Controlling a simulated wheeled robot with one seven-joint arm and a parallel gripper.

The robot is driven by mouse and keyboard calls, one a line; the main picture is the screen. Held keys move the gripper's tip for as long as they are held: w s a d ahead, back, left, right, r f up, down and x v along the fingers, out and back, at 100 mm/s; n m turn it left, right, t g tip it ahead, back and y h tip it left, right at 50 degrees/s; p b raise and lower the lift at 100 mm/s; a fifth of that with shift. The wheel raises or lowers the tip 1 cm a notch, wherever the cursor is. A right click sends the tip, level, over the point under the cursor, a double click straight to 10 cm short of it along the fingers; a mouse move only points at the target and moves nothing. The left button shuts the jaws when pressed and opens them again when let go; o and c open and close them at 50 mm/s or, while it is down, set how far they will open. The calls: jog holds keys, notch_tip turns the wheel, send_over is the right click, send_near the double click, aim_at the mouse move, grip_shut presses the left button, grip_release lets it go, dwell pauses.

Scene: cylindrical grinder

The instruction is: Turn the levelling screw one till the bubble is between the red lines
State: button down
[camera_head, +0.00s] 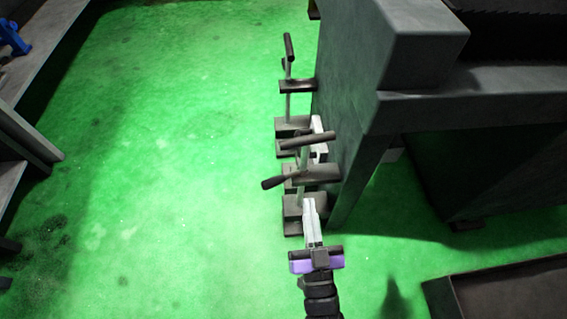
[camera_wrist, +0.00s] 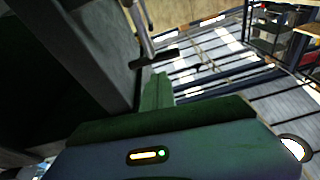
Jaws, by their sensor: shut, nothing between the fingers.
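Two levelling screws stand along the left side of the dark grey machine. The nearer screw (camera_head: 308,140) has a dark crossbar on an upright rod above dark blocks; the farther screw (camera_head: 289,48) looks alike. I cannot tell from the pictures which is number one. My gripper (camera_head: 310,208), with a purple band, is shut and empty, just in front of the nearer screw's base. In the wrist view, my shut fingers (camera_wrist: 157,86) point towards a grey rod and dark bar (camera_wrist: 155,58). Whether they touch is unclear. No bubble or red lines can be made out.
The grey machine body (camera_head: 345,95) stands close to the right of the screws. A dark low edge (camera_head: 500,285) lies at lower right. A grey bench (camera_head: 55,45) stands at far left. The green floor (camera_head: 170,150) between is clear.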

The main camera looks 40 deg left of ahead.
jog(key=s+a, duration=0.4)
jog(key=s, duration=0.3)
jog(key=w+a+r+h+b, duration=0.1)
jog(key=w+a+r+b, duration=0.2)
jog(key=w+a, duration=0.5)
jog(key=w+b, duration=0.1)
jog(key=w, duration=0.1)
jog(key=shift+w+a+t, duration=0.15)
jog(key=shift+w+t, duration=0.2)
jog(key=shift+t, duration=0.05)
jog(key=shift+w+a+r+p, duration=0.1)
jog(key=shift+w+a+p, duration=0.3)
jog(key=shift+a, duration=0.45)
